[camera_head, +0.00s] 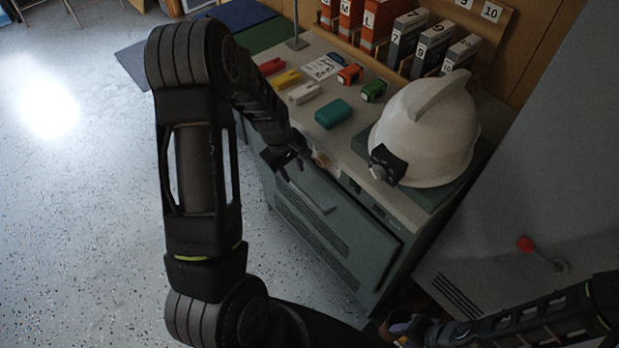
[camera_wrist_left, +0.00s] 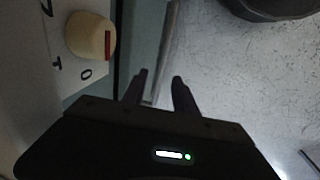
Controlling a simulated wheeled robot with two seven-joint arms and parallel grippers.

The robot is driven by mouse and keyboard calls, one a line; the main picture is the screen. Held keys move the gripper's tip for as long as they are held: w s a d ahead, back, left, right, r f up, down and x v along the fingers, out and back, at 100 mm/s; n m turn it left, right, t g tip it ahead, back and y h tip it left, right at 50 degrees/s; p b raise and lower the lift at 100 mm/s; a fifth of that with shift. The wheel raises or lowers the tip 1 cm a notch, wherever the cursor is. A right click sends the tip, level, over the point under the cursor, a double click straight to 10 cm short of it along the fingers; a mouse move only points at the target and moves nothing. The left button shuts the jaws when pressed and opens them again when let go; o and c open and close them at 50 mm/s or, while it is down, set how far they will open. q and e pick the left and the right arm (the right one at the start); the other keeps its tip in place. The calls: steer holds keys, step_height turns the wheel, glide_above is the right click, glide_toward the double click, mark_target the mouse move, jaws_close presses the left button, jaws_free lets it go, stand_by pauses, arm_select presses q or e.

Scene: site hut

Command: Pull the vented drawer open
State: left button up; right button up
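The vented drawer (camera_head: 355,232) is the grey-green front of the cabinet, with dark slots in it. It looks shut in the head view. Its bar handle (camera_head: 312,198) runs along the upper part of the front; it also shows in the left wrist view (camera_wrist_left: 169,45). My left gripper (camera_head: 288,163) is at the handle's far end. In the left wrist view its fingers (camera_wrist_left: 158,85) are apart, with the bar's end between or just beyond them; contact is unclear. My right gripper (camera_head: 400,332) is low in the head view, partly cut off, its fingers unclear.
A cream dial (camera_wrist_left: 91,37) sits by the handle on a numbered panel. The cabinet top (camera_head: 343,130) carries a white helmet (camera_head: 430,130), a teal block (camera_head: 333,113) and several small coloured items. Binders (camera_head: 408,42) stand behind. The speckled floor (camera_head: 80,200) is clear at left.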

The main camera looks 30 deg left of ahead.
mark_target(298, 187)
arm_select(q)
steer(key=shift+s, duration=0.25)
steer(key=shift+f, duration=0.1)
steer(key=f, duration=0.2)
steer(key=w+f, duration=0.1)
steer(key=f, duration=0.4)
steer(key=shift+w+d+f+p, duration=0.2)
steer(key=shift+w+d+p, duration=0.05)
steer(key=shift+p, duration=0.05)
jaws_close()
stand_by(1.3)
